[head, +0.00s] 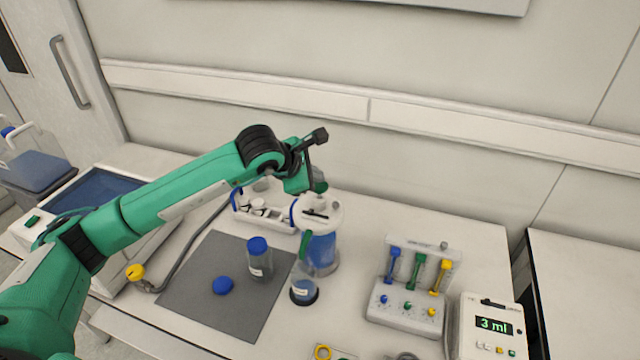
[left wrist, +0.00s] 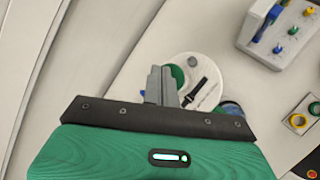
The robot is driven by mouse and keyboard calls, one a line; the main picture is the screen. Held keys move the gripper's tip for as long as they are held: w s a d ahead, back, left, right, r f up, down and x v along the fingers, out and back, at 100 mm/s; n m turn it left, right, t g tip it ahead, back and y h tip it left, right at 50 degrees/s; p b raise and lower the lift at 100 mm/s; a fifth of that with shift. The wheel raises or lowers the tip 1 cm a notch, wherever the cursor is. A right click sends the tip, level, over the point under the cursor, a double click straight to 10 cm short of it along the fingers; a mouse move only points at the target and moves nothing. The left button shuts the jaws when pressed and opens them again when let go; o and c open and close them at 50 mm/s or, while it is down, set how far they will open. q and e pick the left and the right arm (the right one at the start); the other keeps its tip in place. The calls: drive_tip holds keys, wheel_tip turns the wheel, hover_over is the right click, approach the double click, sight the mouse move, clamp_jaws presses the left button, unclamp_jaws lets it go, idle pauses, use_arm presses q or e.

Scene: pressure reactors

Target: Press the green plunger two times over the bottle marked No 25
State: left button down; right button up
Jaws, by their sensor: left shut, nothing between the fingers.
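My left gripper (head: 303,184) hangs over the lidded blue-and-white dispenser (head: 322,250). In the left wrist view its grey fingers (left wrist: 162,86) are shut and empty, beside and partly over the round green plunger top (left wrist: 177,76) on the white lid. I cannot tell whether they touch it. The dark green plunger (head: 320,186) shows beside the hand in the head view. A green spout (head: 305,247) comes down at the dispenser's front. An open bottle (head: 303,288) with a white label stands below the spout; its number is too small to read. My right gripper is out of view.
A blue-capped bottle (head: 259,264) and a loose blue cap (head: 222,285) are on the grey mat (head: 195,285). A white rack (head: 262,212) stands behind. To the right are a lever box (head: 408,300) and a meter (head: 492,328) reading 3 ml.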

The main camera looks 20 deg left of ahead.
use_arm(q)
drive_tip(key=shift+r+p, duration=0.5)
drive_tip(key=shift+r, duration=2.45)
